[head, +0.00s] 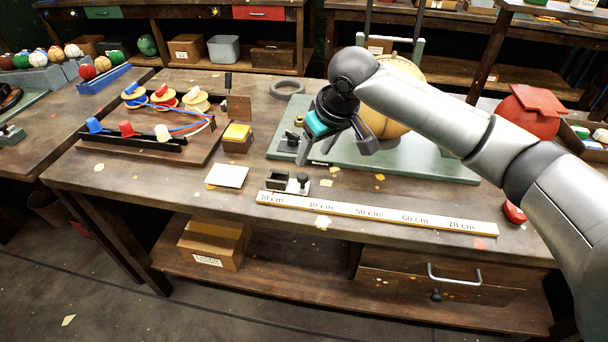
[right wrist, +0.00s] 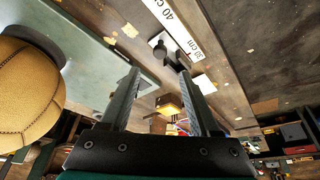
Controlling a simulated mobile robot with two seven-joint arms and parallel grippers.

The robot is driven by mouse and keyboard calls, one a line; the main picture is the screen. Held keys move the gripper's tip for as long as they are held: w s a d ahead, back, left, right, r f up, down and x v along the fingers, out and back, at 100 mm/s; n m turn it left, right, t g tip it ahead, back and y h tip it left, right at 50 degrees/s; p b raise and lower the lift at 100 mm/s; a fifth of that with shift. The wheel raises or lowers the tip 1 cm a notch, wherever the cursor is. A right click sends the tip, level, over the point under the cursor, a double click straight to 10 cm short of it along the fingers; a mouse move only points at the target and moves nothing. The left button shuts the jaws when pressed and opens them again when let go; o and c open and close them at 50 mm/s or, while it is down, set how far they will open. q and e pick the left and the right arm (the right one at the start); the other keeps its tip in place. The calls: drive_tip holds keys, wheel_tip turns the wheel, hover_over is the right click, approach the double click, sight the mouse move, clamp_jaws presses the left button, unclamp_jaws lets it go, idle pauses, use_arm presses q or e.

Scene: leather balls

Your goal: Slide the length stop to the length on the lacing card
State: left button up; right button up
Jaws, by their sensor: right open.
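The length stop (head: 277,181) is a small dark block with a black upright knob (head: 303,180). It sits at the left end of the white ruler (head: 375,213), near the 30 cm mark. A pale card (head: 227,175) lies flat to the left of the stop; I cannot read any writing on it. My right gripper (head: 335,152) is open and empty, above and behind the stop. In the right wrist view its fingers (right wrist: 160,74) point toward the stop's knob (right wrist: 160,53), with the ruler (right wrist: 170,18) beyond. My left gripper is out of view.
A green base (head: 440,168) with a tan leather ball (head: 385,122) stands behind the ruler. A yellow-topped block (head: 237,137) and a thread spool rack (head: 130,145) stand at left. A red round object (head: 514,212) lies past the ruler's right end.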

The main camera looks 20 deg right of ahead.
sight(303, 176)
drive_tip(key=b+x, duration=0.2)
drive_tip(key=x, duration=0.8)
drive_tip(key=shift+w, duration=0.1)
clamp_jaws()
idle(1.1)
